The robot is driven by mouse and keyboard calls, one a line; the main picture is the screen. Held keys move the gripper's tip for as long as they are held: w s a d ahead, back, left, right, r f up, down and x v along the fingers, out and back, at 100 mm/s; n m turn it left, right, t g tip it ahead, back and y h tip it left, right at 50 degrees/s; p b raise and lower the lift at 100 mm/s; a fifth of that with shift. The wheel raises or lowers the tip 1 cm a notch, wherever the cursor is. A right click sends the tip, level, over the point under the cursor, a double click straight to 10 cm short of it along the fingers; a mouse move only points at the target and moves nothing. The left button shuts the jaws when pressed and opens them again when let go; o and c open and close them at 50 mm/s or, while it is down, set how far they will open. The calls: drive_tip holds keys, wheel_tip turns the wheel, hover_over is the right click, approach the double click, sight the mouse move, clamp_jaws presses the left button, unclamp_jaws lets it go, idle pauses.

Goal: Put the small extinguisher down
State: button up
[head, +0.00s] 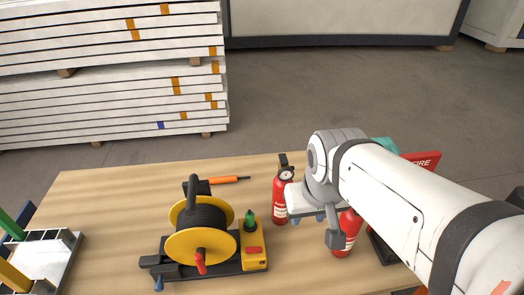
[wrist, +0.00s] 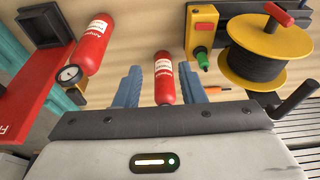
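The small red extinguisher (head: 281,201) stands upright on the wooden table, with a gauge and black handle on top. In the wrist view, its red body with a white label (wrist: 165,80) shows between my two blue fingers, with its top hidden behind the gripper body. My gripper (head: 308,220) is low over the table, just right of the small extinguisher. In the wrist view the fingers (wrist: 161,85) are apart, with gaps beside the body. A second, larger-looking red extinguisher (head: 347,232) is to the right, partly hidden by my arm; its gauge shows in the wrist view (wrist: 90,45).
A yellow cable reel (head: 201,230) stands left of the extinguishers, with an orange-handled tool (head: 215,180) behind it. A red FIRE box (head: 424,160) is at the right. Bare table (head: 110,200) lies left of the reel. Stacked white panels (head: 100,90) stand beyond the table.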

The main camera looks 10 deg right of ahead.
sight(286, 166)
drive_tip(key=shift+d+r, duration=0.1)
drive_tip(key=shift+o, duration=0.7)
drive_tip(key=o, duration=0.5)
drive_tip(key=shift+t, duration=0.7)
drive_tip(key=w+b, duration=0.1)
drive_tip(key=w, duration=0.5)
drive_tip(key=w+b, duration=0.1)
drive_tip(key=w, duration=0.5)
drive_tip(key=w+f+b, duration=0.1)
drive_tip(key=w, duration=0.6)
drive_tip(key=shift+w+d, duration=0.1)
drive_tip(key=shift+d, duration=0.2)
drive_tip(key=shift+w+p+x, duration=0.2)
drive_tip(key=shift+p+x, duration=0.4)
drive_tip(key=shift+x, duration=3.25)
